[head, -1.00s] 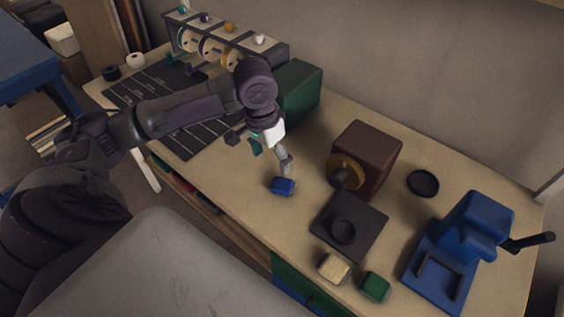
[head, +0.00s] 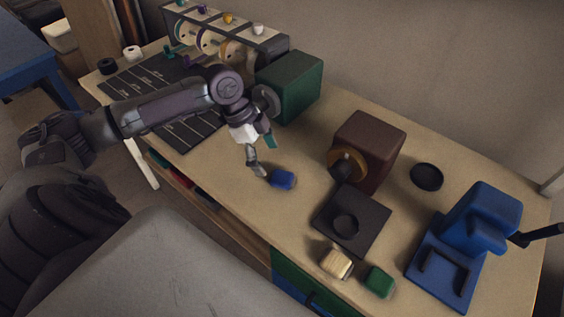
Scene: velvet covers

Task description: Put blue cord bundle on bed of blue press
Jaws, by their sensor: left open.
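The blue cord bundle (head: 283,179) lies on the tan workbench, left of the dark square plate. My left gripper (head: 262,158) is just above and left of the bundle, open and empty, its lower fingertip close to the bundle's left side. I cannot tell whether that fingertip touches it. The blue press (head: 480,215) stands at the right end of the bench. Its flat bed (head: 436,284), with a raised dark bracket, faces the front and holds no bundle. My right gripper is not in view.
A brown box machine (head: 372,140), a dark plate (head: 370,232) with a round cup, and a black dish (head: 426,177) stand between bundle and press. Cream (head: 336,263) and green (head: 380,281) bundles lie near the front edge. A green machine (head: 295,85) and spool rack (head: 262,48) stand behind.

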